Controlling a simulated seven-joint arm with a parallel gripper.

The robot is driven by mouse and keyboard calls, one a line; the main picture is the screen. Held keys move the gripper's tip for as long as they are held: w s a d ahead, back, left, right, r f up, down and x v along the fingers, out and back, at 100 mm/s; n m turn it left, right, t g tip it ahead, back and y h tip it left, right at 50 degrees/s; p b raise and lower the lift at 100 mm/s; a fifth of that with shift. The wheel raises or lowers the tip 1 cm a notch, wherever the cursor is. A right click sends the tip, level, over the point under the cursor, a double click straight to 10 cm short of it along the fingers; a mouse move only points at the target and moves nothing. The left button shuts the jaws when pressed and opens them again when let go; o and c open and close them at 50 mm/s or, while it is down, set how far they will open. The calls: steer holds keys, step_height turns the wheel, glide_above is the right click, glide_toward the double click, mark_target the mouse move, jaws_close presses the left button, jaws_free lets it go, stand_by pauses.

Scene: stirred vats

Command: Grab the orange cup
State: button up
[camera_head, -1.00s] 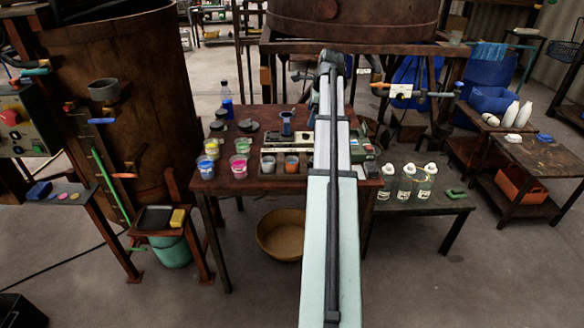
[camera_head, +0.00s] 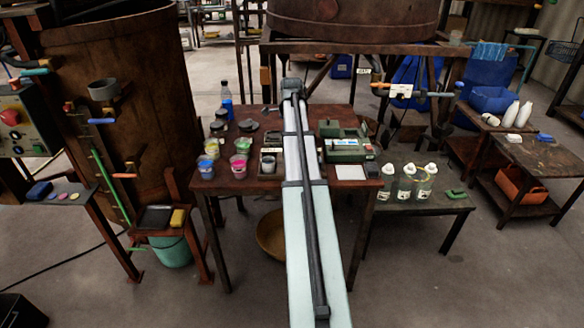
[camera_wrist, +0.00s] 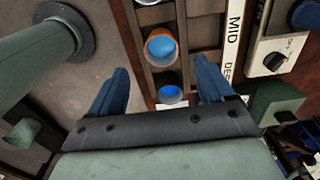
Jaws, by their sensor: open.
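In the wrist view, the orange cup (camera_wrist: 161,47) sits in a compartment of a dark rack (camera_wrist: 198,73), with blue inside it. A smaller blue round thing (camera_wrist: 170,95) shows just below it, nearer my gripper. My gripper (camera_wrist: 163,72) is open, its two blue fingers apart on either side, with nothing between them held. The orange cup is a little beyond the fingertips in the picture, near the midline. In the head view my arm hides the orange cup; a grey cup (camera_head: 268,163) shows left of the arm.
A white strip marked MID (camera_wrist: 233,35) and a device with a black knob (camera_wrist: 275,60) lie right of the rack. A green device (camera_head: 345,145) stands right of my arm.

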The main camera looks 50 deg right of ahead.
steer(key=shift+d+f, duration=0.15)
steer(key=shift+f, duration=3.85)
steer(key=shift+c, duration=0.3)
steer(key=c, duration=1)
steer(key=shift+r, duration=0.15)
steer(key=shift+c, duration=0.2)
